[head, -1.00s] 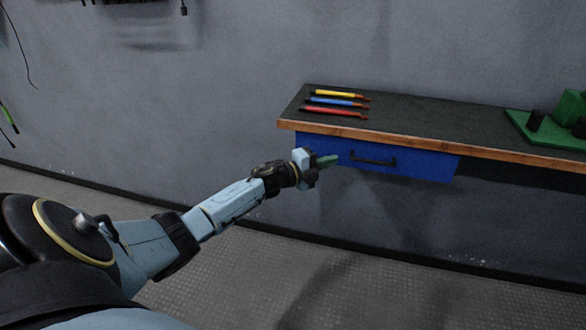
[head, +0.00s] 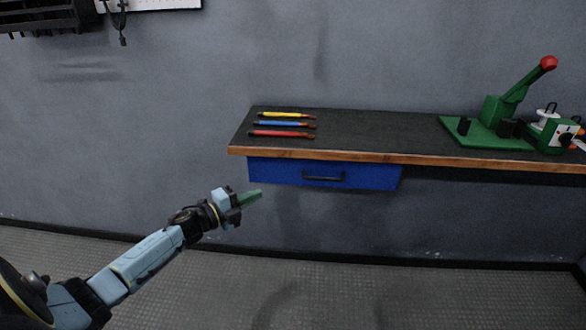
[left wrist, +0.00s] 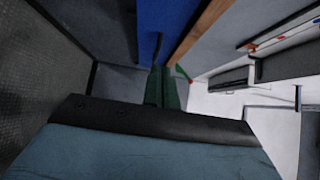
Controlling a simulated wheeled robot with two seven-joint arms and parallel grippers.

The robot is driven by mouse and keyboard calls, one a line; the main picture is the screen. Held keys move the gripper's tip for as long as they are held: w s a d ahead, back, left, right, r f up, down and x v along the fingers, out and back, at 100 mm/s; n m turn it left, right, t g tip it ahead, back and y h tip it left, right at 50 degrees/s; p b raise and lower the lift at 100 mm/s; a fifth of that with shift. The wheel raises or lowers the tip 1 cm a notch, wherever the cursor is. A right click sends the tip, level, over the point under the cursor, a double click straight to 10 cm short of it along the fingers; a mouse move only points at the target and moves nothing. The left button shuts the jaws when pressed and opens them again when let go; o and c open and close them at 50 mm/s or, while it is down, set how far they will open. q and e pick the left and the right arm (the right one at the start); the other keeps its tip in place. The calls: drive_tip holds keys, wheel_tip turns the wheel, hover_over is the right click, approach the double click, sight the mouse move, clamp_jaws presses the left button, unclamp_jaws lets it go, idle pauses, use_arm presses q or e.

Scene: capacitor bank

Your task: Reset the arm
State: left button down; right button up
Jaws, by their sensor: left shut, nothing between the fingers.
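My left arm comes in from the left in the head view. Its gripper (head: 252,196), with green fingers, is shut and empty, in front of and below the left end of the blue drawer (head: 300,175). In the left wrist view the green fingers (left wrist: 162,88) lie together, with the blue drawer front (left wrist: 163,30) beyond them. The drawer hangs under the workbench (head: 370,143) and looks closed; its dark handle (head: 324,177) is apart from the gripper. My right gripper is not in view.
Yellow (head: 286,115), blue (head: 283,124) and red (head: 281,134) pen-like tools lie on the bench's left end. A green press with a red-knobbed lever (head: 500,115) and a small green device (head: 560,137) stand at the right. The bench middle is clear.

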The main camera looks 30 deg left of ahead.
use_arm(q)
drive_tip(key=s+d+f+n+g+y, duration=0.15)
drive_tip(key=s+f+n, duration=0.3)
drive_tip(key=f, duration=0.55)
drive_tip(key=s+f+n+g+y, duration=0.3)
drive_tip(key=s+f, duration=0.3)
drive_tip(key=f, duration=0.3)
drive_tip(key=s+d+f+n+g+y, duration=0.15)
drive_tip(key=s+f+n, duration=0.3)
drive_tip(key=f, duration=0.55)
drive_tip(key=s+d+f+n+g, duration=0.2)
drive_tip(key=s+d+f+g, duration=0.1)
drive_tip(key=s, duration=0.7)
drive_tip(key=s+d+f+n+g, duration=0.2)
drive_tip(key=s+d+f, duration=0.3)
drive_tip(key=s+f, duration=0.3)
drive_tip(key=s+d+f+n+g, duration=0.2)
drive_tip(key=s+d+f+g, duration=0.2)
drive_tip(key=s, duration=1)
drive_tip(key=shift+s+f+n+g, duration=0.15)
drive_tip(key=shift+f+n+g, duration=0.15)
drive_tip(key=shift+f+g, duration=0.45)
drive_tip(key=shift+f, duration=0.1)
